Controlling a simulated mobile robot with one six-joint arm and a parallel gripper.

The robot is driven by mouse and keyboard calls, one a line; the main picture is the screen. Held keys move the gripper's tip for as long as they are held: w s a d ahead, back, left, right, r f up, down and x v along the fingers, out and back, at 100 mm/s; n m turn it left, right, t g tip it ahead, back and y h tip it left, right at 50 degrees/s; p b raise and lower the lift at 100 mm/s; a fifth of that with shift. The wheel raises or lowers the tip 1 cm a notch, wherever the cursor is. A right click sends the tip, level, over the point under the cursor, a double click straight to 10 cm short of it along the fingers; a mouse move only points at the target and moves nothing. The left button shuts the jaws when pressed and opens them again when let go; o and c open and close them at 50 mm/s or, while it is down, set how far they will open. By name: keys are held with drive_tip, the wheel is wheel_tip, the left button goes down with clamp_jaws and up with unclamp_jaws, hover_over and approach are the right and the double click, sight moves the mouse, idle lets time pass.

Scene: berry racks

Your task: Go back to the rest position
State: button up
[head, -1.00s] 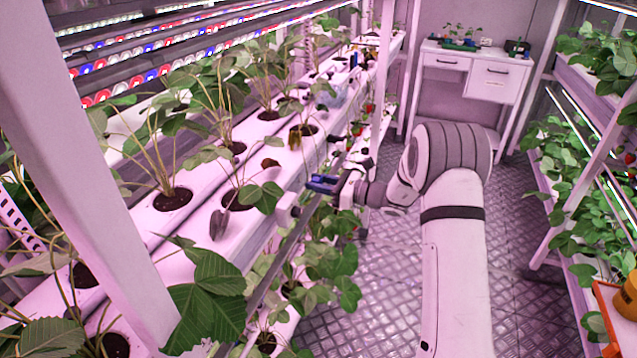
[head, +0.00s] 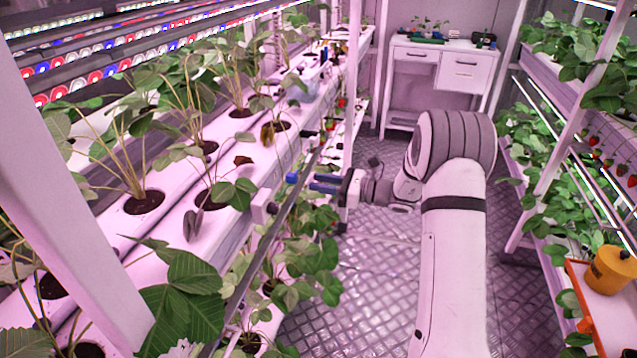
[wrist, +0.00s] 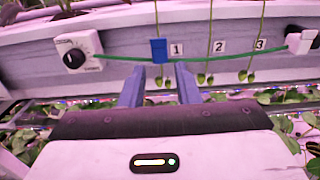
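My gripper (head: 324,183) is off the right side of the white rack gutter (head: 230,222), over the aisle. In the wrist view its two blue-grey fingers (wrist: 160,84) are spread, with nothing between them. A blue clip (wrist: 159,50) sits on a green line (wrist: 120,58) beyond the fingertips, beside the number 1 label. The clip also shows in the head view (head: 291,177), left of the fingertips and apart from them.
A white desk (head: 436,72) stands at the back. On the right are another plant rack (head: 567,160) and an orange tray (head: 580,285) with a yellow container (head: 610,270). The metal floor (head: 380,270) is clear.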

drive_tip(key=s+a+r+n+g+h, duration=0.1)
drive_tip(key=s+r+n+g+h, duration=0.1)
drive_tip(key=s+n, duration=0.3)
drive_tip(key=s+a+r+n+g+h, duration=0.1)
drive_tip(key=s+r+n+g+h, duration=0.15)
drive_tip(key=s, duration=0.55)
drive_tip(key=s+r+n+g+h, duration=0.1)
drive_tip(key=s+n+g+h, duration=0.15)
drive_tip(key=s, duration=0.35)
drive_tip(key=s+d+n+t+h, duration=0.1)
drive_tip(key=s+d+n+h, duration=0.4)
drive_tip(key=s, duration=0.3)
drive_tip(key=s+d+r+n+t+h+p, duration=0.1)
drive_tip(key=s+d+n+t+h, duration=0.1)
drive_tip(key=s+d+n+h, duration=0.3)
drive_tip(key=s+d+n, duration=0.1)
drive_tip(key=s+n, duration=0.1)
drive_tip(key=s, duration=0.2)
drive_tip(key=shift+d+r, duration=0.2)
drive_tip(key=shift+r, duration=0.1)
